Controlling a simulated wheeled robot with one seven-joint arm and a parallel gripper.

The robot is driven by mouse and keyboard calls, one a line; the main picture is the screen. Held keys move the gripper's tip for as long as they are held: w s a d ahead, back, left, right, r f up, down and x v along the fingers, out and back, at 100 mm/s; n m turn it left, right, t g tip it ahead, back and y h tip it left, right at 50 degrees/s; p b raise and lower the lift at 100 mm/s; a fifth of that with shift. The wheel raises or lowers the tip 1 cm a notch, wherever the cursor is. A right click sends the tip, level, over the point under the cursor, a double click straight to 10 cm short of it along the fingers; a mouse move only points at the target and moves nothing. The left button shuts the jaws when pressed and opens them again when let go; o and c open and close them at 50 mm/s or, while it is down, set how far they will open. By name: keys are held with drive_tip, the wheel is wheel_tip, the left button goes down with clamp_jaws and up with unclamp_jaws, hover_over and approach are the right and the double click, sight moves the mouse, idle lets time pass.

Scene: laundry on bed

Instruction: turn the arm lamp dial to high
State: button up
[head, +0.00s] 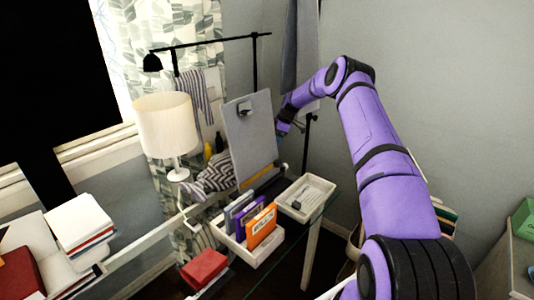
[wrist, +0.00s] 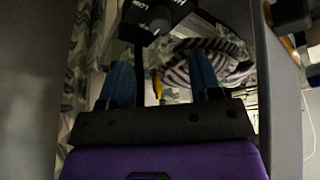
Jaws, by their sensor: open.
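The black arm lamp (head: 205,45) stands behind the desk in the head view, with its shade at the left end of a long bar. In the wrist view a black dial part (wrist: 160,20) with white lettering, including "LOW", shows at the top edge, partly cut off. I cannot tell its exact setting. My gripper (wrist: 160,62) is open and empty, its two blue fingers apart below the dial in the picture and not visibly touching it. In the head view my gripper (head: 284,128) is at the right edge of the grey panel, its fingers not clearly visible.
The upright grey panel (head: 250,145) stands close beside my gripper. A white table lamp (head: 167,125), striped cloth (head: 213,176), a box of books (head: 265,245) and a white tray (head: 318,190) surround it. The wall to the right is bare.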

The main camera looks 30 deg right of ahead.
drive_tip(key=x, duration=0.8)
drive_tip(key=shift+w+a+f, duration=0.1)
drive_tip(key=shift+a+f, duration=0.05)
drive_tip(key=shift+f, duration=0.2)
drive_tip(key=c, duration=0.9)
